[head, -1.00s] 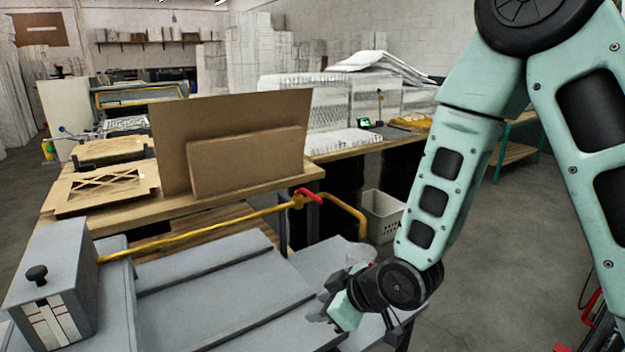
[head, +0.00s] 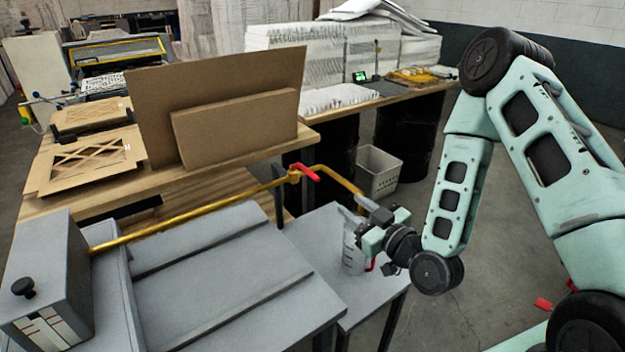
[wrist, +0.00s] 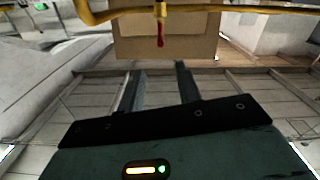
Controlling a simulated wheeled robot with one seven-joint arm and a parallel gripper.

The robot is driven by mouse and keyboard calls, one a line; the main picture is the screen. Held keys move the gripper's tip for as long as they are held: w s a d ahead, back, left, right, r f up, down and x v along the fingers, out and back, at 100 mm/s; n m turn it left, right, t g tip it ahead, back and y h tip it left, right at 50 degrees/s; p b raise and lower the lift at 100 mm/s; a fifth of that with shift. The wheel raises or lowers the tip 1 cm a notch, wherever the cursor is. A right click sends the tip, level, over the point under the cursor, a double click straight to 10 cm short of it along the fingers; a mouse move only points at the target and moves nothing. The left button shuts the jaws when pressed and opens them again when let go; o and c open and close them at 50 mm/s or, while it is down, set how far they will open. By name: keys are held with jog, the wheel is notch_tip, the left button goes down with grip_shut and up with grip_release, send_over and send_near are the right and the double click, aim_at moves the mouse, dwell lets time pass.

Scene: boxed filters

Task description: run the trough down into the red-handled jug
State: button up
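A grey box (head: 45,285) with a black knob and a striped front panel stands at the left end of a broad grey ribbed surface (head: 225,265); I cannot tell which part is the trough. A yellow pipe (head: 190,213) runs from the box to a bent end above the jug. Its valve has a red lever (head: 306,173), which in the wrist view (wrist: 160,35) points across the pipe towards me. The clear, marked jug (head: 352,250) stands on a grey stand, its red handle (head: 371,265) partly hidden. My gripper (wrist: 160,80) is open and empty, short of the lever.
A wooden bench (head: 230,160) with cardboard panels (head: 235,130) is behind the pipe. A pale bin (head: 378,172) stands on the floor beyond the jug. The grey stand (head: 325,225) has bare room around the jug.

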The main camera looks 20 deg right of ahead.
aim_at(313, 175)
jog(key=p+x, duration=0.2)
jog(key=x, duration=1.3)
jog(key=shift+p, duration=0.4)
jog(key=shift+w+a, duration=0.25)
jog(key=shift+w, duration=0.25)
grip_shut()
